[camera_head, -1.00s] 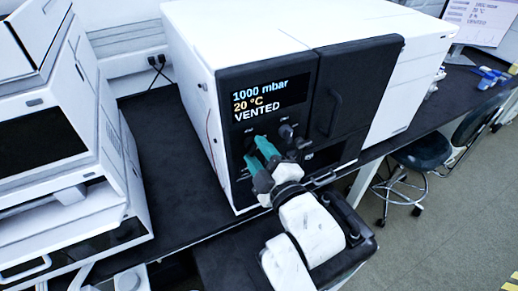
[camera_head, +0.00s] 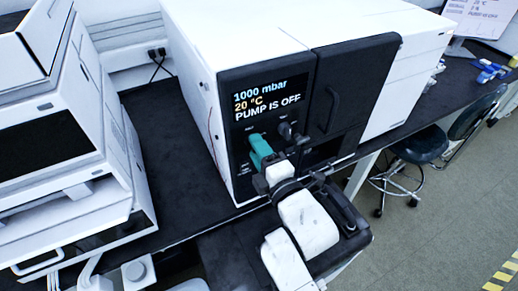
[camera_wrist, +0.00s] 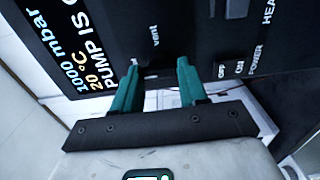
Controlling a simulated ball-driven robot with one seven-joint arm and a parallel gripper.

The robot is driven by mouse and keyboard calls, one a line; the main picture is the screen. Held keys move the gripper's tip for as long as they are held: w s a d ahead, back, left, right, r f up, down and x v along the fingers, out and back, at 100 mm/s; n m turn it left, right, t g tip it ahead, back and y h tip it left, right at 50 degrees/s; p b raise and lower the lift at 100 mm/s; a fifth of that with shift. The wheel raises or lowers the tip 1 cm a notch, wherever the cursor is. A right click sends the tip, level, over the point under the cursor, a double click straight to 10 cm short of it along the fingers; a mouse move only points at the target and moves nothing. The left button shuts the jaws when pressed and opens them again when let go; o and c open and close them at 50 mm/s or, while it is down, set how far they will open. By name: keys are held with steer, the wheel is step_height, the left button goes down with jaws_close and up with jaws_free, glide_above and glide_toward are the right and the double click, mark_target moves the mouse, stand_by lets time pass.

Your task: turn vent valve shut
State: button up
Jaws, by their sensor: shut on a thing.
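The white oven-like unit has a black front panel with a display (camera_head: 266,100) reading 1000 mbar, 20 °C and PUMP IS OFF. The display also shows at the left of the wrist view (camera_wrist: 78,45). My gripper (camera_head: 257,147) has its teal fingers against the panel below the display, under a small label. In the wrist view my gripper (camera_wrist: 160,68) has one finger on each side of the spot under the Vent label (camera_wrist: 154,36). It is shut on the vent valve, whose dark knob is not distinguishable against the panel and fingers.
Another dark knob (camera_head: 286,130) sits right of my fingers. A power switch (camera_wrist: 231,70) is right of them in the wrist view. A black door with a handle (camera_head: 330,108) fills the panel's right side. White equipment (camera_head: 60,130) stands left; a stool (camera_head: 418,145) stands right.

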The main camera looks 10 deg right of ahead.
steer(key=shift+a, duration=0.1)
steer(key=o, duration=1.1)
steer(key=shift+c, duration=0.2)
steer(key=shift+s, duration=0.1)
steer(key=b+v, duration=0.2)
steer(key=v, duration=0.8)
steer(key=shift+s, duration=0.3)
